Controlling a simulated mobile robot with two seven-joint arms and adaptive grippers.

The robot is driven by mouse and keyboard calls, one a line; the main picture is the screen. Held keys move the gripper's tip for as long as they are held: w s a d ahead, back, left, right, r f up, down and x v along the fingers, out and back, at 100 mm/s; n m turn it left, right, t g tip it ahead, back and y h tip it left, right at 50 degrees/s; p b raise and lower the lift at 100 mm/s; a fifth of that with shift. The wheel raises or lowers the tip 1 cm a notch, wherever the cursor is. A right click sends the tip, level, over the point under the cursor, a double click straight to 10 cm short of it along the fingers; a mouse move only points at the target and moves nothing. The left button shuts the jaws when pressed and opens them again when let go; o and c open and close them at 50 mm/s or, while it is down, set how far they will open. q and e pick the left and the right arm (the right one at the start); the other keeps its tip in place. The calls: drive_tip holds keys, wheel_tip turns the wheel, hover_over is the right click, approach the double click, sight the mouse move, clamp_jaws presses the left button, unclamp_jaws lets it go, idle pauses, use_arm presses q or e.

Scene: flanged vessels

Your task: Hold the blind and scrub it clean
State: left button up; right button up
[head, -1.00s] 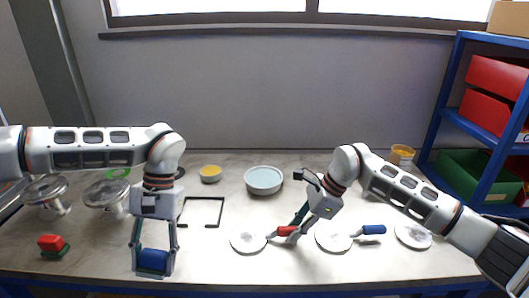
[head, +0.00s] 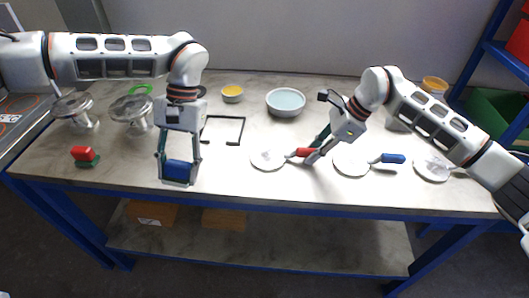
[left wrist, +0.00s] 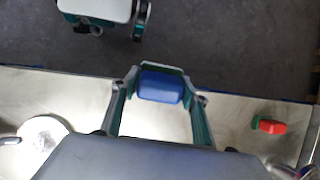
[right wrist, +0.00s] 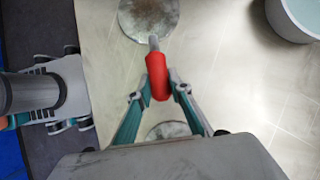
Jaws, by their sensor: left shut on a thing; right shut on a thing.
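My left gripper (head: 178,175) is shut on a blue block (left wrist: 161,87), perhaps a scrubber, near the table's front edge. My right gripper (right wrist: 160,85) is shut on the red handle (right wrist: 158,78) of a round pale blind (head: 267,159). That blind's face shows grey smudges in the right wrist view (right wrist: 148,14). It looks flat at table level; I cannot tell whether it touches the table. The blue block is to the left of the blind, apart from it. A second blind (head: 350,161) with a blue handle (head: 393,158) and a third blind (head: 431,168) lie to the right.
A red block with a green base (head: 85,155) lies at the left. Two flanged vessels (head: 131,109) (head: 73,106) stand behind it. A thin dark frame (head: 241,131), a yellow-topped dish (head: 232,94) and a pale blue bowl (head: 286,102) are further back.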

use_arm(q)
drive_tip(key=w+d+r+t+h, duration=0.1)
drive_tip(key=w+d+r+t, duration=0.1)
drive_tip(key=w+d, duration=0.35)
drive_tip(key=w+d+r+t, duration=0.1)
drive_tip(key=w+d+r, duration=0.15)
drive_tip(key=d, duration=0.55)
drive_tip(key=w+d+r+t+h, duration=0.1)
drive_tip(key=w+d+r+t, duration=0.15)
drive_tip(key=d, duration=0.45)
drive_tip(key=shift+g, duration=0.25)
drive_tip(key=shift+f, duration=2.4)
drive_tip(key=shift+w+r, duration=0.1)
drive_tip(key=shift+r, duration=0.05)
